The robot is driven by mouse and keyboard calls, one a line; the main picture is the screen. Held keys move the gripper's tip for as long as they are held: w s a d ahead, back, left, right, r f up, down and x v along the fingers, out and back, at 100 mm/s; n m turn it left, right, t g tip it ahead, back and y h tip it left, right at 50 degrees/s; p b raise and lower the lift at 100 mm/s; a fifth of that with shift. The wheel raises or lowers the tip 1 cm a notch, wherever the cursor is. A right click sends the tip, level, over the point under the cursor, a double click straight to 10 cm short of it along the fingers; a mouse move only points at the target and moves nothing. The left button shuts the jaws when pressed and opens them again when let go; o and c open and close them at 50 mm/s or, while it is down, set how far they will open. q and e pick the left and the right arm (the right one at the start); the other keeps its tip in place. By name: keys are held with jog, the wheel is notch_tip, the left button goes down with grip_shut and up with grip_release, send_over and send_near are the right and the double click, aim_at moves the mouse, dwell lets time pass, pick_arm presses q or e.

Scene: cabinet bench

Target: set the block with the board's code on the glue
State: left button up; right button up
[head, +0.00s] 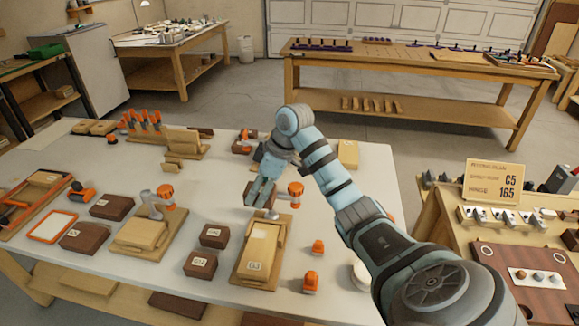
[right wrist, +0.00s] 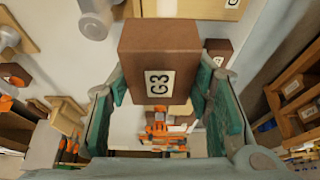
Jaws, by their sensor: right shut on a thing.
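My right gripper (head: 264,176) is above the white bench and shut on a dark brown block (head: 256,194). In the right wrist view the block (right wrist: 158,52) sits between the green fingers, with a white label that looks like C3 or G3. A placard (head: 493,182) at the right reads C5 and 165. Two dark labelled blocks (head: 213,236) (head: 200,264) lie on the bench, their codes too small to read surely. A light wooden piece with a label (head: 262,245) lies on a wooden board below the gripper. I cannot make out the glue. My left gripper is out of view.
Two more dark blocks (head: 112,207) (head: 84,237) and an orange-rimmed frame (head: 50,226) lie at the left of the bench (head: 330,215). Orange-topped pieces (head: 318,247) (head: 310,282) stand right of the wooden board. A side table (head: 455,232) holds the placard.

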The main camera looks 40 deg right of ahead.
notch_tip(320, 180, down, 11)
jog(key=b, duration=0.4)
jog(key=shift+s+d+f+b, duration=0.1)
jog(key=shift+s+f+b, duration=0.05)
jog(key=shift+b, duration=0.2)
pick_arm(q)
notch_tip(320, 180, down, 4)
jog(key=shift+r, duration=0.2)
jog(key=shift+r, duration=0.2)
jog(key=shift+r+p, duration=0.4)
jog(key=shift+p, duration=0.2)
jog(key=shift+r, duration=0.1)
pick_arm(e)
jog(key=shift+r+p, duration=0.2)
jog(key=shift+p, duration=0.25)
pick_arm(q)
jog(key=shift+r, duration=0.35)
